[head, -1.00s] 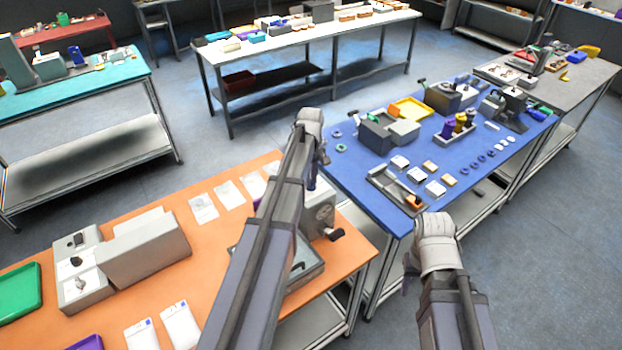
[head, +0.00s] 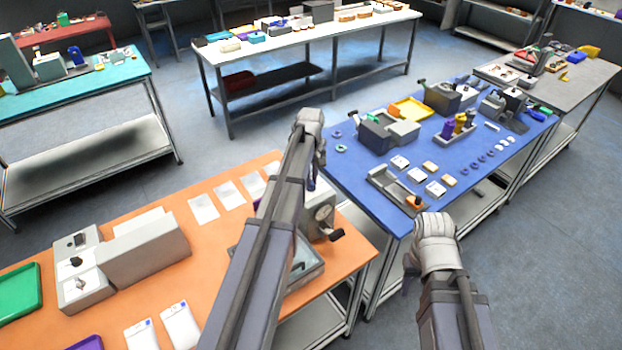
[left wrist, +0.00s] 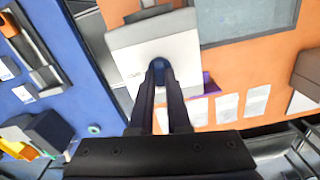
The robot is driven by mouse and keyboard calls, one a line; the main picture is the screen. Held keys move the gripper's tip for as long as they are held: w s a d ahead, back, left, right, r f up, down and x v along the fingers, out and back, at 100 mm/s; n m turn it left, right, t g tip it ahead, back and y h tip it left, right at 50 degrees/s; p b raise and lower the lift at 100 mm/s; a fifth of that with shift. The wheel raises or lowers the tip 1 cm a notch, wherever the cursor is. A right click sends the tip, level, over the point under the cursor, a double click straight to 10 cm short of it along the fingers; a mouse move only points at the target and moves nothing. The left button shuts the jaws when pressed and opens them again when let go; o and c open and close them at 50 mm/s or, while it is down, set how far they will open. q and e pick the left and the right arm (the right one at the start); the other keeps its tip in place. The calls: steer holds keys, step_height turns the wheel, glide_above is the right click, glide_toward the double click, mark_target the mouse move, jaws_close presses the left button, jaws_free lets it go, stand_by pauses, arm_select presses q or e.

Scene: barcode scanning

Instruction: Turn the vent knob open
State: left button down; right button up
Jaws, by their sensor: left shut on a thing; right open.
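A pale box with a white face (left wrist: 185,55) stands at the right end of the orange bench. In the left wrist view a dark blue round knob (left wrist: 158,65) sits on that face, with faint lettering beside it. My left gripper (left wrist: 160,68) is shut on the knob, its two dark fingers covering part of it. In the head view my left arm hides the knob and most of the box (head: 322,215); my left gripper (head: 311,178) points down there. My right gripper (head: 409,268) is open and empty, off the blue bench's near corner.
A black-ended handle (head: 334,236) sticks out from the box's right side. A grey tray (head: 308,273) lies in front of it. White cards (head: 204,208) lie on the orange bench (head: 215,265). The blue bench (head: 350,180) holds small parts and devices.

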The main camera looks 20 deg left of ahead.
arm_select(q)
steer(key=m, duration=0.4)
steer(key=shift+m, duration=0.3)
steer(key=m, duration=0.3)
steer(key=shift+m, duration=0.3)
steer(key=m, duration=0.4)
steer(key=shift+m, duration=2.1)
steer(key=c, duration=0.9)
jaws_free()
